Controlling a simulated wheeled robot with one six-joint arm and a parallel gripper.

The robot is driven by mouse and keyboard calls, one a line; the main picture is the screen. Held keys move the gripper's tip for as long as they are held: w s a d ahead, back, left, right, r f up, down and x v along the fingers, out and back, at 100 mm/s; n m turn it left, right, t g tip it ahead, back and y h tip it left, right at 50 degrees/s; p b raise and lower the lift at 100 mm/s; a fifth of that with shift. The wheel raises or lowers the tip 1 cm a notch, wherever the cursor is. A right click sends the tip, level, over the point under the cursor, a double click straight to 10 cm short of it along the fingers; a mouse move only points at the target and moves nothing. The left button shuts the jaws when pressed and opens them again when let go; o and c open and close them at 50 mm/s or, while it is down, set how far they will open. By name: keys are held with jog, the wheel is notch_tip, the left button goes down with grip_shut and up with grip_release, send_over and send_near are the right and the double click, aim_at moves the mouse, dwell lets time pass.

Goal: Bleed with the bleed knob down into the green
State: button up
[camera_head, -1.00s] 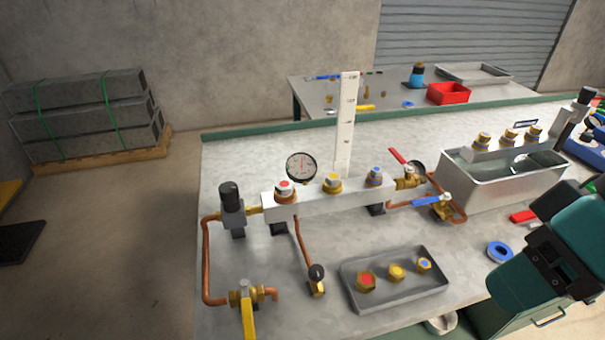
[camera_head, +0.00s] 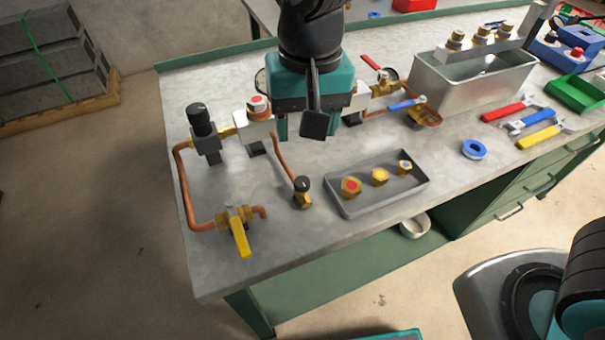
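The small black knob (camera_head: 302,184) on a brass valve appears to be the bleed knob. It stands at the end of a short copper tube running from the white manifold, left of the grey tray. My gripper (camera_head: 312,125), a teal body with a dark plate facing the camera, hangs pointing down over the manifold, behind the knob and apart from it. Its fingertips are not clear enough to show whether it is open or shut. The round gauge (camera_head: 260,80) is almost wholly hidden behind my gripper; its needle and any green band cannot be seen.
A tall black-knobbed regulator (camera_head: 201,125) and a yellow-handled valve (camera_head: 239,230) stand left. A grey tray (camera_head: 378,200) with several brass fittings lies right of the small knob. A metal tank (camera_head: 470,85), wrenches (camera_head: 510,109) and a blue ring (camera_head: 474,149) are farther right.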

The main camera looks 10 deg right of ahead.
aim_at(302, 180)
jog(key=f, duration=1.2)
jog(key=shift+a, duration=0.2)
jog(key=shift+c, duration=0.5)
